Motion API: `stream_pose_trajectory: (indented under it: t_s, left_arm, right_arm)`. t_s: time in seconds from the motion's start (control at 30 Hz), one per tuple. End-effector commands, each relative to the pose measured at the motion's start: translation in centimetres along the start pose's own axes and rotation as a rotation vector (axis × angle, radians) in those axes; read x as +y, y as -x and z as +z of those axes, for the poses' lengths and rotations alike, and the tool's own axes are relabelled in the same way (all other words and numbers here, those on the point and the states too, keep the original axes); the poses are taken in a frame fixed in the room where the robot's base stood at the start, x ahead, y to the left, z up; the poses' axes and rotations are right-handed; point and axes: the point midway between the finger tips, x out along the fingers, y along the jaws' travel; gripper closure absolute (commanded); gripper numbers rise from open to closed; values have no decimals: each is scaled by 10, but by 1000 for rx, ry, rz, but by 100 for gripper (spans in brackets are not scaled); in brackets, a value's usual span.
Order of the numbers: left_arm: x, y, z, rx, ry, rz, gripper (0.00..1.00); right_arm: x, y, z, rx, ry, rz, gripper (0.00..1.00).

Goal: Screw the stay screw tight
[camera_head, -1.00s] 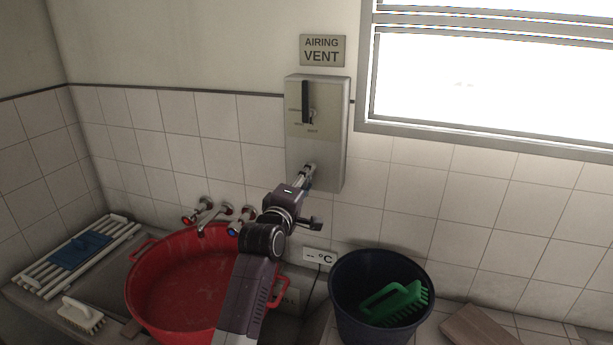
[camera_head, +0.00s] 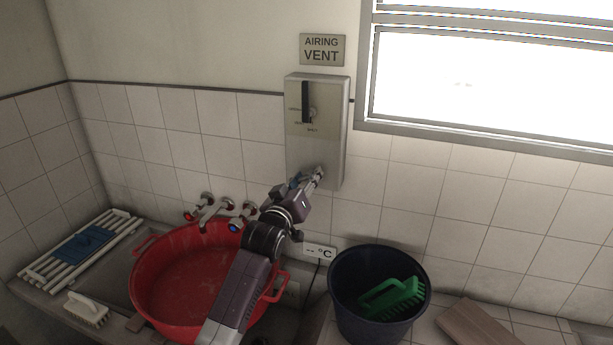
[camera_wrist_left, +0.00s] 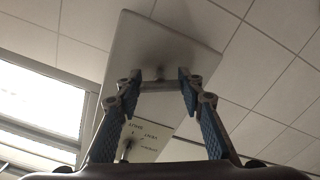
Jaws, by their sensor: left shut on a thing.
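A pale metal box (camera_head: 330,150) is on the tiled wall under an "AIRING VENT" sign. A black lever (camera_head: 305,101) and a small knob (camera_head: 312,112) are on its upper face. My left gripper (camera_head: 319,174) is at the lower part of the box, fingers toward its face. In the left wrist view, the fingers (camera_wrist_left: 160,78) are apart with a grey piece (camera_wrist_left: 161,86) between them, in front of the box's plate (camera_wrist_left: 200,52). I take this as the stay screw, held by the gripper; its threads and seat are hidden. My right gripper is out of view.
A red tub (camera_head: 150,300) stands in the sink below my left arm, with taps (camera_head: 205,211) behind it. A dark blue bucket (camera_head: 350,318) with a green brush (camera_head: 392,297) is to the right. The wall right of the box is clear.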

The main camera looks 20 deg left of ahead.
Motion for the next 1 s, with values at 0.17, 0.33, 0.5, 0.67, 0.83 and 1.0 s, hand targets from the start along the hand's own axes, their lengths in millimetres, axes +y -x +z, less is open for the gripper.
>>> stream_pose_trajectory:
  t_s: [0.17, 0.33, 0.5, 0.67, 0.83, 1.0]
  left_arm:
    - [-1, 0, 1, -5, -158, -1, 89]
    - [-1, 0, 2, -5, -285, -2, 89]
    - [-1, 0, 2, -5, -379, -2, 89]
    - [-1, 0, 2, -5, -435, -2, 89]
    - [-1, 0, 3, -6, -465, -1, 89]
    - [-1, 0, 3, -6, -473, -1, 89]
  right_arm:
    - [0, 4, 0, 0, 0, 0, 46]
    - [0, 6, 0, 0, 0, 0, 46]
    - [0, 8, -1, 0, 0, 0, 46]
    - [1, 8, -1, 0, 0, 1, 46]
    - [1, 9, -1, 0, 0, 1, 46]
    - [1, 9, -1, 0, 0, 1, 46]
